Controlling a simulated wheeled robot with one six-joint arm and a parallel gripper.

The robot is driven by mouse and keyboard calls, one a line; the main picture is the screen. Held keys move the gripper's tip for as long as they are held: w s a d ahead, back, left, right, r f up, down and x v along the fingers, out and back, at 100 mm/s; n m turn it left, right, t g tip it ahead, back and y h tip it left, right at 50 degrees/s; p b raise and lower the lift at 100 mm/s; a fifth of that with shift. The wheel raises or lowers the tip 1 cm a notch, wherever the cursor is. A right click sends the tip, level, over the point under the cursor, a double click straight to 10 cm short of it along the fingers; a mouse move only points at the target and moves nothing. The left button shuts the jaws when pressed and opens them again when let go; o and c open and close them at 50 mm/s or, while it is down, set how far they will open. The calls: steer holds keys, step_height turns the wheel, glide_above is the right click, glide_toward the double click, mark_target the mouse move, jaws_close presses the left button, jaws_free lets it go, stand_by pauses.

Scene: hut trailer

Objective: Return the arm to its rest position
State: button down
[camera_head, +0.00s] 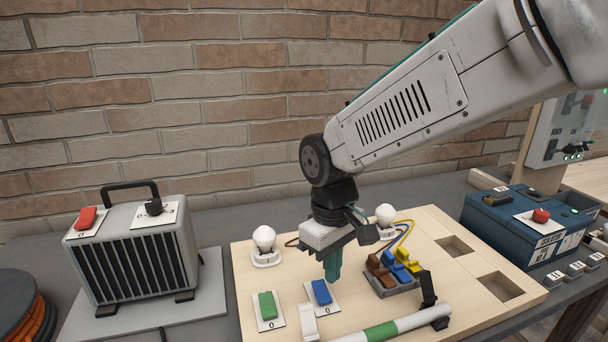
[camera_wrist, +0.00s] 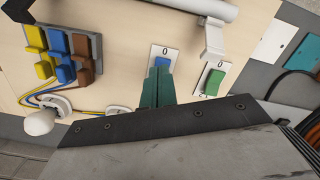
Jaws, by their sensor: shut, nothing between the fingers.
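My gripper (camera_head: 332,264) is at the end of my arm, which reaches in from the upper right over a wooden board (camera_head: 450,222). Its teal fingers point down and are shut with nothing between them. They are just above or behind the blue switch (camera_head: 321,292); I cannot tell if they touch it. In the wrist view the teal fingers (camera_wrist: 157,88) overlap the lower part of the blue switch (camera_wrist: 162,62). The green switch (camera_head: 267,305) is beside it, to the left in the head view.
Two white bulbs (camera_head: 264,239) (camera_head: 385,215) stand on the board. Brown, blue and yellow levers (camera_head: 395,268) are right of my gripper. A white and green bar (camera_head: 385,330) runs in front. A grey heater (camera_head: 134,255) is at left, a blue box (camera_head: 520,222) at right. A brick wall (camera_head: 150,90) stands behind.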

steer(key=s+d+r+m+t, duration=0.1)
steer(key=s+d+r+m, duration=0.2)
steer(key=s+d, duration=0.5)
steer(key=s+d+r+m+t, duration=0.1)
steer(key=s+d+r+m, duration=0.3)
steer(key=s+d, duration=0.5)
steer(key=shift+s+d+m, duration=0.2)
steer(key=shift+d+m, duration=0.5)
steer(key=shift+d, duration=1.1)
steer(key=shift+r, duration=0.1)
